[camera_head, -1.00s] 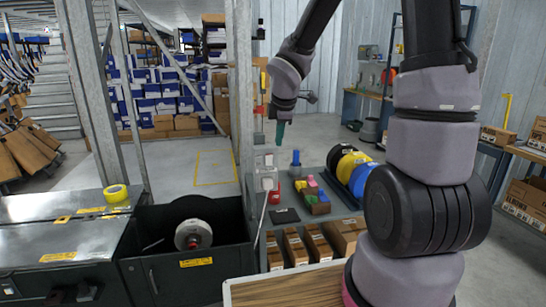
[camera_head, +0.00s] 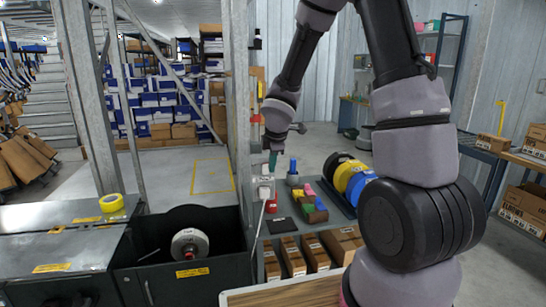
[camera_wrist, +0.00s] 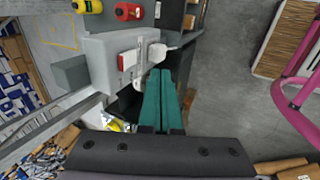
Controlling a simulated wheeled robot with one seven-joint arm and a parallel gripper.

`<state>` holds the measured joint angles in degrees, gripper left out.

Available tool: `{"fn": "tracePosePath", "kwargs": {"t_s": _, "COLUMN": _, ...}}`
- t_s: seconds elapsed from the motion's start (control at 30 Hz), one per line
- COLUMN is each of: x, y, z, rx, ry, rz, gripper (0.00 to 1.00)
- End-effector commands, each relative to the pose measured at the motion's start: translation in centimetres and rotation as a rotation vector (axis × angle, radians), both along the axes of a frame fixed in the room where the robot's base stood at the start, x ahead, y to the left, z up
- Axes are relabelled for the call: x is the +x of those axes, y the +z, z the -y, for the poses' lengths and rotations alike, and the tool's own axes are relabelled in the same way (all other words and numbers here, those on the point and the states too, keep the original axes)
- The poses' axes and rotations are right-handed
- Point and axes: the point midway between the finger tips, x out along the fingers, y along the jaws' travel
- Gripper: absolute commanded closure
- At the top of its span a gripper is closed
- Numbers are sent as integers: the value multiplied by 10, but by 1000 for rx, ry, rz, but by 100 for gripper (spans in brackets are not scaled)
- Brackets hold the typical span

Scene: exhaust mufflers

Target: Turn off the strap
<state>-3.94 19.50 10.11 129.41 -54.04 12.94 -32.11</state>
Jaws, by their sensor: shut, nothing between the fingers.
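The power strap (camera_wrist: 105,55) is a pale grey box on the metal post, with a red switch (camera_wrist: 127,62) and a white plug (camera_wrist: 157,50) on its face. It also shows in the head view (camera_head: 263,188), small, with a white cord hanging from it. My gripper (camera_wrist: 160,72) has teal fingers pressed together with nothing between them. In the wrist view its tips are just below the plug and to the right of the switch. In the head view my gripper (camera_head: 272,165) is right above the strap. I cannot tell whether the tips touch it.
The metal post (camera_head: 238,120) stands beside the strap. A shelf to its right holds colored bins (camera_head: 310,205), yellow and blue spools (camera_head: 350,178) and boxes. A black bin with a reel (camera_head: 189,243) is at the lower left. A wooden surface (camera_head: 290,296) is in front.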

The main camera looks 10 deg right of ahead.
Motion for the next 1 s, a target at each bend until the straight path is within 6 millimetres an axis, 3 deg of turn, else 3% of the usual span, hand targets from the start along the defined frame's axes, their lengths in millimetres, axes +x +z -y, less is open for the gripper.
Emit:
{"fn": "tracePosePath", "kwargs": {"t_s": 0.27, "x": 11, "y": -26, "z": -1, "rx": -1, "ry": 4, "rz": -1, "gripper": 100}}
{"fn": "tracePosePath", "kwargs": {"t_s": 0.7, "x": 47, "y": -21, "z": 0, "rx": 1, "ry": -2, "rz": 1, "gripper": 100}}
{"fn": "tracePosePath", "kwargs": {"t_s": 1.0, "x": 51, "y": -20, "z": 0, "rx": 0, "ry": -1, "rz": 0, "gripper": 100}}
